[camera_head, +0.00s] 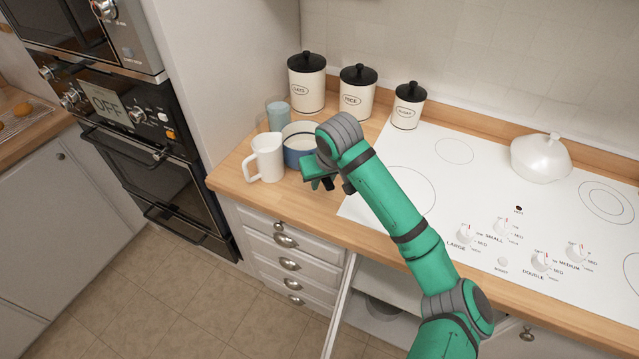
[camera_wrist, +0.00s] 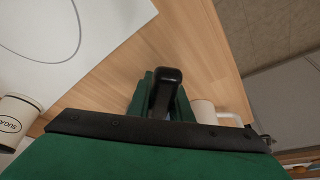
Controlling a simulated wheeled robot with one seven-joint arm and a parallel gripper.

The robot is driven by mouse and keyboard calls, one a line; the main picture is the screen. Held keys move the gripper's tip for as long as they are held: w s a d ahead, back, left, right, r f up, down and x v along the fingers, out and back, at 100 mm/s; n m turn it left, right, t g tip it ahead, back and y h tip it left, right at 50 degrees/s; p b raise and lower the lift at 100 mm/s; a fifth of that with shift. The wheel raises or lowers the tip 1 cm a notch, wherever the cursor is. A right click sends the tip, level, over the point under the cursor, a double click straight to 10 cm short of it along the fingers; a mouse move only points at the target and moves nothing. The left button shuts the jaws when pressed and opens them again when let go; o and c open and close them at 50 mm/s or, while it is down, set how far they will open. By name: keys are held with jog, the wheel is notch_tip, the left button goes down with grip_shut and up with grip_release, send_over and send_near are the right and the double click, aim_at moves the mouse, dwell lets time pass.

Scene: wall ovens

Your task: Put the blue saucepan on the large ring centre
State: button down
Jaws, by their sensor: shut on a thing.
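The blue saucepan (camera_head: 292,155), blue outside with a pale inside, stands on the wooden counter at the left end, partly hidden by my arm. My gripper (camera_head: 326,181) is beside it on its right. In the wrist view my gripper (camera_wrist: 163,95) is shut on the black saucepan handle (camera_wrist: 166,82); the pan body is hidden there. The large ring (camera_head: 417,184) is a thin circle at the left front of the white hob, right of the saucepan, partly covered by my arm. Part of a ring outline (camera_wrist: 72,38) also shows in the wrist view.
A white jug (camera_head: 266,160) stands close in front of the saucepan, and a bluish cup (camera_head: 278,115) behind it. Three black-lidded canisters (camera_head: 357,92) line the back. A white lidded pot (camera_head: 540,160) sits on the hob's right. A cabinet door (camera_head: 339,305) stands open below.

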jog(key=shift+w+a+f, duration=0.1)
jog(key=shift+a+f, duration=0.1)
jog(key=shift+f, duration=0.35)
jog(key=c, duration=1.6)
grip_release()
jog(key=shift+f, duration=0.1)
